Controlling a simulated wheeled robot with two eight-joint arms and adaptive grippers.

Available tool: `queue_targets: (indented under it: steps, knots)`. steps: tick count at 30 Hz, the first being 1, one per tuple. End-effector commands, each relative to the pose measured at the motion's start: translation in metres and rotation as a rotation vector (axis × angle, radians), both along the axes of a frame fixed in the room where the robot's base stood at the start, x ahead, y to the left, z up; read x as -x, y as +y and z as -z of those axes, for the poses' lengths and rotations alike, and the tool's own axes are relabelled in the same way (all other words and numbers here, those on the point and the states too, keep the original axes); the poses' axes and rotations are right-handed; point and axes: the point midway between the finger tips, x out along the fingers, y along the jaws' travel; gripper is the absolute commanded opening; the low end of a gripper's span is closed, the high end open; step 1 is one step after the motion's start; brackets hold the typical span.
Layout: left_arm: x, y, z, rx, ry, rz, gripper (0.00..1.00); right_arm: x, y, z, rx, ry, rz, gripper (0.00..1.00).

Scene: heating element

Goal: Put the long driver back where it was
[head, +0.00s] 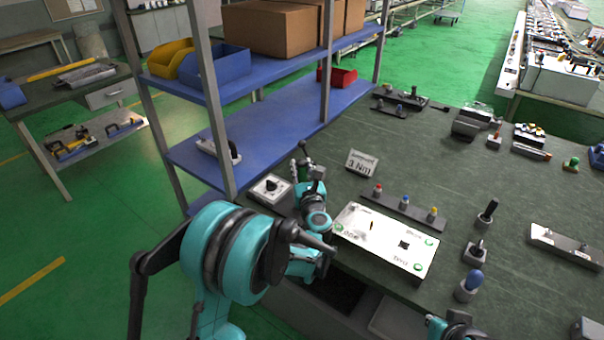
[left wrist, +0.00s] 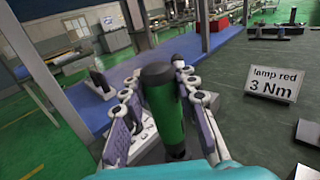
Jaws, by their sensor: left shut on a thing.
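The long driver, with a green and black handle (left wrist: 162,110), stands upright between the fingers of my left gripper (left wrist: 163,95) in the left wrist view. My left gripper (head: 306,168) is shut on it in the head view, above the table's left edge near the white box with a black knob (head: 270,187). The driver's lower end is hidden, so I cannot tell whether it touches anything. A teal part of my right arm (head: 455,328) shows at the bottom edge of the head view; its fingers are not clear.
A sign reading "lamp red 3 Nm" (left wrist: 274,85) stands beside the gripper. A white panel (head: 385,240) and a rail of coloured lamps (head: 405,211) lie to the right. A black-handled tool (head: 488,212) and a blue-handled one (head: 470,284) stand further right. The blue shelf (head: 262,140) rises behind.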

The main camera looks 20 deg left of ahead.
Motion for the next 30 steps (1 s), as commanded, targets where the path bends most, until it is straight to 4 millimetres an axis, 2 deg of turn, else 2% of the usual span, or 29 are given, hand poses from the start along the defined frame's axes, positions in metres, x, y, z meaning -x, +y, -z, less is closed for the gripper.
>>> queue_targets:
  steps: [2, 14, 15, 16, 17, 28, 30]
  knots:
    - [-0.0001, -0.0002, 0.0116, -0.001, 0.0, 0.0, 0.0, 0.0001, 0.0, 0.0073, 0.0, 0.0, 0.0, 0.0]
    - [0.0001, -0.0004, 0.0155, -0.001, 0.0, 0.0, 0.0, 0.0, 0.0, 0.0105, 0.0, 0.0, 0.0, 0.0]
    - [0.0, -0.0003, 0.0145, 0.0, 0.0, 0.0, 0.39, 0.0, 0.0, 0.0092, 0.0, 0.0, 0.0, 0.0]
    - [0.0, -0.0003, 0.0142, 0.0, 0.0, 0.0, 0.47, 0.0, 0.0, 0.009, 0.0, 0.0, 0.0, 0.0]
    - [0.0, -0.0003, 0.0141, 0.0, 0.0, 0.0, 0.5, 0.0, 0.0, 0.0088, 0.0, 0.0, 0.0, 0.0]
    - [0.0001, -0.0003, 0.0089, 0.0, 0.0, 0.0, 0.5, 0.0, 0.0, 0.0039, 0.0, 0.0, 0.0, 0.0]
    - [0.0071, -0.0046, 0.009, 0.0, 0.0, 0.002, 0.5, 0.0, 0.0, 0.0023, 0.0, 0.0, 0.0, 0.0]
